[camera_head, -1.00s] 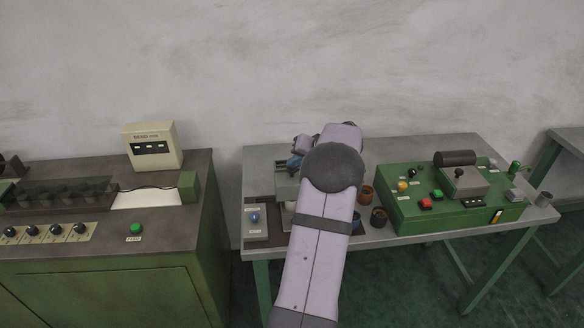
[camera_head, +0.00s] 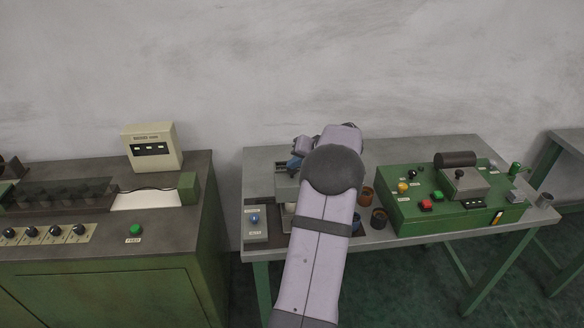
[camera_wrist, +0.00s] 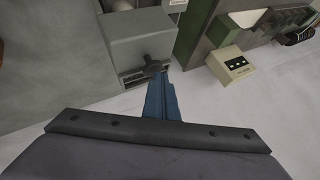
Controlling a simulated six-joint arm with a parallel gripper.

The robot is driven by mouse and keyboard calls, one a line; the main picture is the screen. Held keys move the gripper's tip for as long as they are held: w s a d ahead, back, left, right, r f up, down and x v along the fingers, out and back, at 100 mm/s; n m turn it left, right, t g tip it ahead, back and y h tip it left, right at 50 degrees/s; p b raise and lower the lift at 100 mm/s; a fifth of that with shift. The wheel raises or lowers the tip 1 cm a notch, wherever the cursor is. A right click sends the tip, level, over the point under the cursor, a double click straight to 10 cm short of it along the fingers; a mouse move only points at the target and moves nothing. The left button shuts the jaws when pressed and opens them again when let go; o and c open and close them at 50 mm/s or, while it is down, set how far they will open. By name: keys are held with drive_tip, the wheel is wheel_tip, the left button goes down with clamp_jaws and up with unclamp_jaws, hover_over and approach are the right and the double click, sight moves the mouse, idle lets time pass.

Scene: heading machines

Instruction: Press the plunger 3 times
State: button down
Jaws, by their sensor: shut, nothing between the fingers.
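My gripper (camera_head: 295,161) is over the back of a grey block-shaped machine (camera_head: 284,186) at the left of the metal table, partly hidden by my arm. In the wrist view its blue fingers (camera_wrist: 157,82) are together and empty. Their tips are at a small dark knob-like piece (camera_wrist: 153,67) by the edge of the grey machine (camera_wrist: 138,38). I take this piece to be the plunger, but cannot tell whether the fingers touch it or how far down it is. In the head view this piece is not clearly visible.
A green control box (camera_head: 448,205) with buttons and a black-knobbed grey block (camera_head: 461,181) stands at the right. A green cabinet (camera_head: 110,285) with a beige counter (camera_head: 152,146) stands further left.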

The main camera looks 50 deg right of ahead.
sight(294, 172)
drive_tip(key=shift+r+p, duration=0.4)
drive_tip(key=shift+r, duration=0.6)
drive_tip(key=shift+r, duration=0.1)
wheel_tip(294, 172, up, 5)
drive_tip(key=p, duration=0.2)
drive_tip(key=shift+p, duration=0.35)
drive_tip(key=shift+m, duration=0.3)
